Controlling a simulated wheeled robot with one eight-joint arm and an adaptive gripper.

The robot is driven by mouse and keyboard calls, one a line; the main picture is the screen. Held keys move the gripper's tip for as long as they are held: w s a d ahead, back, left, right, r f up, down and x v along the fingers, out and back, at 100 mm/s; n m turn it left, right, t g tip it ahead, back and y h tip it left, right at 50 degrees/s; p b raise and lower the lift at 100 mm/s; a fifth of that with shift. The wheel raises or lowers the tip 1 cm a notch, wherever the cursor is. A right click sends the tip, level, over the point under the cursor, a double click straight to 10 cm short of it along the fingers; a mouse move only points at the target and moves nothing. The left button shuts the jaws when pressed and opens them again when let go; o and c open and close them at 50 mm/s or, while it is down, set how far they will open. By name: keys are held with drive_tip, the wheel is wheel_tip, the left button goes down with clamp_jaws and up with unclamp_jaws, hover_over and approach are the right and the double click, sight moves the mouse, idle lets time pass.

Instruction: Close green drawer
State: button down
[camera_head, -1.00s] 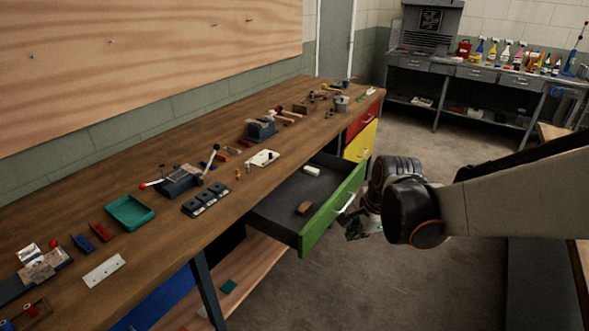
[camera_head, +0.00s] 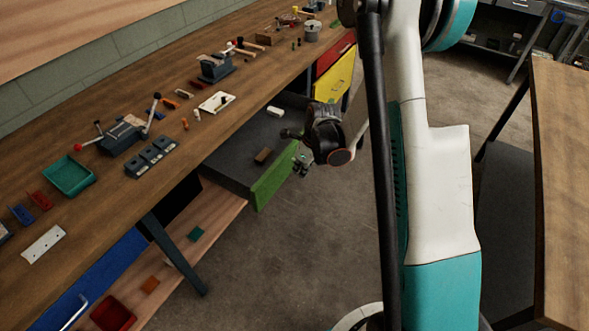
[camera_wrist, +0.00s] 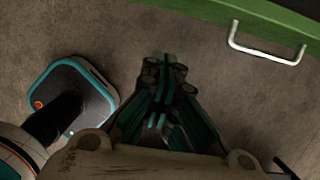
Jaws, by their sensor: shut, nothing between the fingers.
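The green drawer (camera_head: 270,184) stands pulled out from under the long wooden bench. Its dark tray (camera_head: 233,160) holds a brown block and a white block. In the wrist view the green drawer front (camera_wrist: 270,14) crosses the top right corner, with its white handle (camera_wrist: 264,50) below it. My gripper (camera_head: 300,163) is at the drawer's front edge in the head view, and my wrist hides part of that front. In the wrist view my gripper (camera_wrist: 166,66) is shut and empty, over the floor left of the handle and apart from it.
A yellow drawer (camera_head: 334,76) and a red drawer (camera_head: 335,53) are closed beyond the green one. The wooden bench top (camera_head: 100,130) carries several tools and trays. A blue drawer (camera_head: 90,280) is at the lower left. Another wooden table (camera_head: 560,170) stands at the right. Bare floor (camera_head: 270,260) lies between.

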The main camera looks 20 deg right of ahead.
drive_tip(key=w+a+f+b, duration=0.3)
drive_tip(key=w+f, duration=0.1)
drive_tip(key=f, duration=0.4)
drive_tip(key=shift+w+a, duration=0.35)
drive_tip(key=shift+w, duration=0.05)
drive_tip(key=shift+f, duration=0.1)
